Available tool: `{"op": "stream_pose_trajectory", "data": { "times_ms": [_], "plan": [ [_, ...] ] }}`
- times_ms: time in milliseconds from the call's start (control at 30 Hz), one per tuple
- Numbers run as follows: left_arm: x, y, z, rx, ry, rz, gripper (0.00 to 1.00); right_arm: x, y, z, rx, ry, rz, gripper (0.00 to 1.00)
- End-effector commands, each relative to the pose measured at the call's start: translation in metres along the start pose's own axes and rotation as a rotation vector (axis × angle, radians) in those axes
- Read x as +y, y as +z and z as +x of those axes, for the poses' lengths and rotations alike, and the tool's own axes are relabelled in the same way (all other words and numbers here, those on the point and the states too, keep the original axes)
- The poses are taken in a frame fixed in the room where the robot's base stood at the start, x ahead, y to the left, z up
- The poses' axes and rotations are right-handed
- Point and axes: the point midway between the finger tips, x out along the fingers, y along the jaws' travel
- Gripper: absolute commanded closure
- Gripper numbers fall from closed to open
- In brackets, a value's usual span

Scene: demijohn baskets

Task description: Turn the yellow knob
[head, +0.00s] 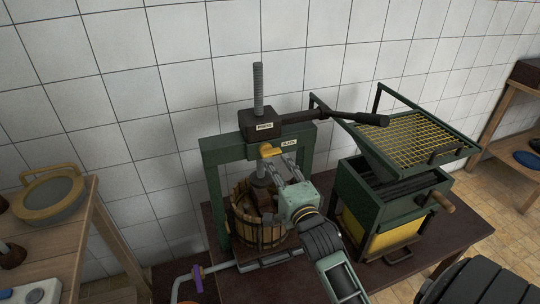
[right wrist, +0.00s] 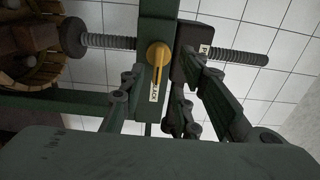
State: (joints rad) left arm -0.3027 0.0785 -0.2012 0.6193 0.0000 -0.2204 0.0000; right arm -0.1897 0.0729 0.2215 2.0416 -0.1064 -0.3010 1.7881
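The yellow knob (head: 267,150) sits on the green crossbeam of the press, next to a small white label. It also shows in the right wrist view (right wrist: 157,55), rounded with a narrow bar pointing toward my gripper. My right gripper (head: 282,168) is just in front of and below the knob, apart from it as far as I can tell. In the right wrist view its fingers (right wrist: 160,75) are spread with nothing held, and the knob appears beyond the gap between them. My left gripper is not in view.
The press frame (head: 220,160) has a vertical screw (head: 258,85), a long dark lever (head: 335,116) and a wooden basket (head: 270,235) below. A green mill with a yellow mesh hopper (head: 420,135) stands to the right. A wooden shelf (head: 85,235) is at left.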

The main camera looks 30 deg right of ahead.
Motion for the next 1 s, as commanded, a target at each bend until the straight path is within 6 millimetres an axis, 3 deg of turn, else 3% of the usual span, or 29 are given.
{"op": "stream_pose_trajectory", "data": {
  "times_ms": [200,400,767,1000],
  "plan": [
    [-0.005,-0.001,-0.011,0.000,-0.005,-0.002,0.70,-0.002,0.000,0.037,-0.001,0.002,-0.004,0.70],
    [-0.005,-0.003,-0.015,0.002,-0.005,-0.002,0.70,0.000,0.000,0.059,0.000,0.003,-0.004,0.70],
    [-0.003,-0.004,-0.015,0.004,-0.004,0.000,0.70,0.002,0.000,0.065,0.000,0.005,-0.004,0.70],
    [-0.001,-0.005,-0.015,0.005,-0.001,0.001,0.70,0.002,0.000,0.065,0.000,0.005,-0.004,0.90]
  ]
}}
